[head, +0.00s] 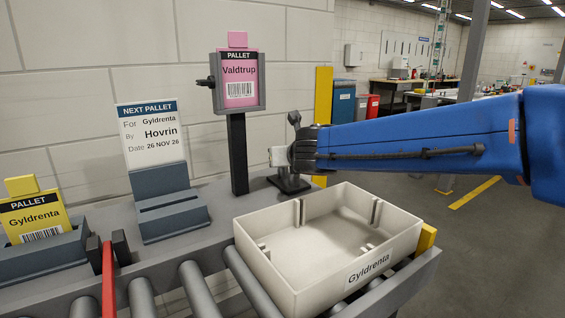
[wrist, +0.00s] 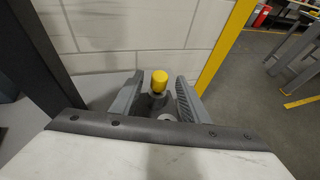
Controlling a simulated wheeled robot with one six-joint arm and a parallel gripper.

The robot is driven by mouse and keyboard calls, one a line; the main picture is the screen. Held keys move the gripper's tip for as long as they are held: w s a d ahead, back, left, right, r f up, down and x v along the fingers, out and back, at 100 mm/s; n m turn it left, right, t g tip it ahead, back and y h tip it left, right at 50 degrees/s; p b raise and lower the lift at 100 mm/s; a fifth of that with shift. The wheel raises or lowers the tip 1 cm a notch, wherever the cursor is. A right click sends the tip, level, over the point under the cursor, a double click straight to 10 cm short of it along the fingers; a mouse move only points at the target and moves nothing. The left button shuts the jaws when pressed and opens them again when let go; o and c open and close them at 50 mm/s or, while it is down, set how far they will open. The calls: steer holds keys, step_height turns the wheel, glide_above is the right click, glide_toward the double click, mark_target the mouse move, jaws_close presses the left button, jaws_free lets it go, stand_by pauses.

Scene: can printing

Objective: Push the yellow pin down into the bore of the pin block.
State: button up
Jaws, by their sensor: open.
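The yellow pin (wrist: 159,80) stands in the wrist view as a rounded yellow cap above a grey fitting (wrist: 155,103), which looks like the pin block. How deep the pin sits in the bore is hidden. My gripper (wrist: 156,90) is open, with one grey finger on each side of the pin and a visible gap on both sides. In the head view my gripper (head: 281,157) is at the end of the blue arm, above a dark stand base (head: 290,183) on the grey bench. The yellow pin cannot be made out in the head view.
A cream tray (head: 262,262) labelled Gyldrenta sits on rollers in front of the stand. A dark post holds a pink Valdtrup card (head: 239,80) left of my gripper. A Hovrin sign (head: 150,135) and a yellow Gyldrenta card (head: 33,215) stand farther left. A wall is behind.

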steer(key=shift+x, duration=2.95)
steer(key=shift+f, duration=0.2)
steer(key=shift+s, duration=0.1)
jaws_close()
